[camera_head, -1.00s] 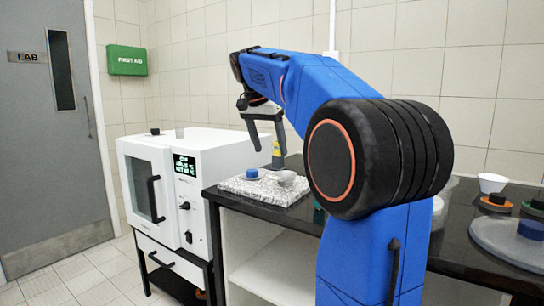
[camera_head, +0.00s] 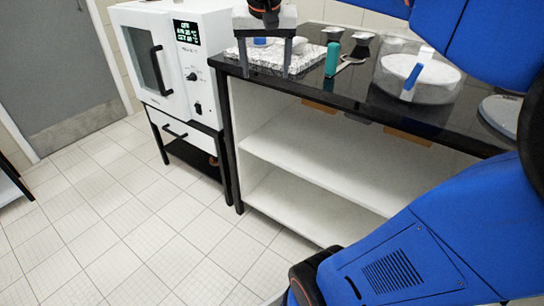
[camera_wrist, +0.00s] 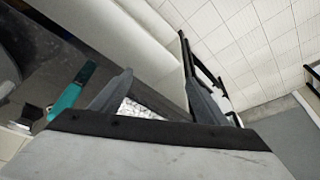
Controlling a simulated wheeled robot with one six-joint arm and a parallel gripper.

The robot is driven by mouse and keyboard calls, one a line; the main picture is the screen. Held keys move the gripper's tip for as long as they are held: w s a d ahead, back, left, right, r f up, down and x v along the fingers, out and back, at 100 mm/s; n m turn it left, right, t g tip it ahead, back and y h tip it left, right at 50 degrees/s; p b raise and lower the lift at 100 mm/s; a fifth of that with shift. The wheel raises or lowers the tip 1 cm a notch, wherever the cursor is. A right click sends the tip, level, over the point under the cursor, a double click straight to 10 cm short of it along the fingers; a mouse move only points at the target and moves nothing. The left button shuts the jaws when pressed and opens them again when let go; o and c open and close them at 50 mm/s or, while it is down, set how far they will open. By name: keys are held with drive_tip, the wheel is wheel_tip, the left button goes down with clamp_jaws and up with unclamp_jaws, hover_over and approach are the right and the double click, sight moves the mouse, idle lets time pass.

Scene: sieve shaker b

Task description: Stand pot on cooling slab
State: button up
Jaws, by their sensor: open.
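The cooling slab (camera_head: 268,57), pale and speckled, lies on the left end of the black bench. A low blue item (camera_head: 262,41) and a small white dish (camera_head: 299,44) are on it. I cannot tell whether either is the pot. My gripper (camera_head: 265,72) is open and empty, with its two grey fingers pointing down at the slab's front edge in the head view. The gripper body hides part of the slab and the blue item. In the wrist view, a piece of the slab (camera_wrist: 137,108) shows between the open fingers.
The white oven (camera_head: 170,60) stands left of the bench, its door shut. On the bench right of the slab are a teal-handled tool (camera_head: 332,59) and a clear round vessel (camera_head: 437,82) with white contents. White shelves (camera_head: 310,140) are below; the floor in front is clear.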

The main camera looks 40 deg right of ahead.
drive_tip(key=s+a+f+n+y, duration=0.1)
drive_tip(key=s+a+f+n, duration=0.2)
drive_tip(key=s+f, duration=0.5)
drive_tip(key=s+a+f+n+t+y, duration=0.1)
drive_tip(key=s+a+f+n, duration=0.3)
drive_tip(key=f, duration=0.8)
drive_tip(key=s+a, duration=0.2)
drive_tip(key=s, duration=0.2)
drive_tip(key=shift+a+f, duration=0.2)
drive_tip(key=shift+f, duration=0.2)
